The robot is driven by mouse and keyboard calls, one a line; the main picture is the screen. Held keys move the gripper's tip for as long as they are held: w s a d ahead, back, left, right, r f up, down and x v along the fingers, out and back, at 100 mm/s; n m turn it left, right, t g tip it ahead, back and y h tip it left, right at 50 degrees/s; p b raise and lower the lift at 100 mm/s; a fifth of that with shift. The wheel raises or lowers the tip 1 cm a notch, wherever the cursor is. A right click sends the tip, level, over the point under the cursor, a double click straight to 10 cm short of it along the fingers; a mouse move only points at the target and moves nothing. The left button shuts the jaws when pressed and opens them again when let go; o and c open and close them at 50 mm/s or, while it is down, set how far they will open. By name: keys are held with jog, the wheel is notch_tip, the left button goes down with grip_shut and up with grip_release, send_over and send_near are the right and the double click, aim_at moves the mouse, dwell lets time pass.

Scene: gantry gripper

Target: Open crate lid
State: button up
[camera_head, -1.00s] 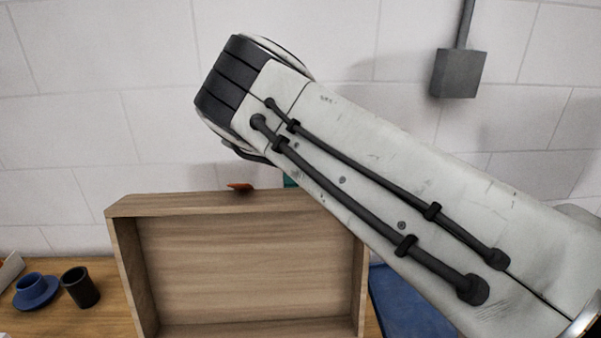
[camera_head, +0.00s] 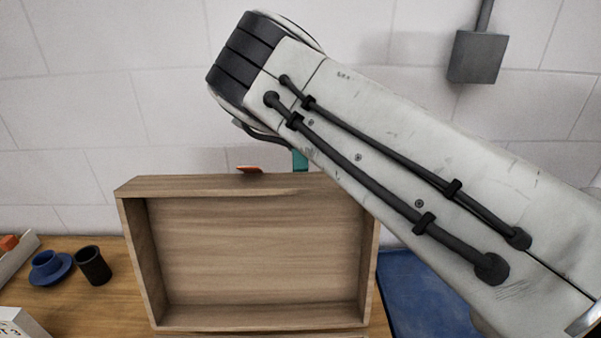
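The wooden crate lid (camera_head: 255,240) stands raised, close to upright, with its hollow, rimmed inner side facing me. The crate body below it is mostly out of the picture, with only a thin wooden strip at the bottom edge. My arm crosses from the lower right to the upper middle, in front of the lid's right top corner. My gripper is not clearly visible; it is hidden behind my arm and the lid. A small red-orange piece and a teal piece show just above the lid's top edge.
On the wooden table (camera_head: 75,292) at left are a blue cup on a saucer (camera_head: 49,267), a black cup (camera_head: 93,265) and a white box (camera_head: 20,326). A blue mat (camera_head: 415,290) lies right of the lid. A grey wall box (camera_head: 477,57) hangs behind.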

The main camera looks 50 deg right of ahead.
jog(key=shift+r, duration=0.1)
jog(key=s+a+r, duration=0.1)
jog(key=s+r, duration=0.3)
jog(key=s+a+r, duration=0.1)
jog(key=s+r, duration=0.3)
jog(key=s, duration=0.1)
jog(key=s+a+r, duration=0.2)
jog(key=s+r, duration=0.2)
jog(key=shift+s+r, duration=0.25)
jog(key=shift+r, duration=0.15)
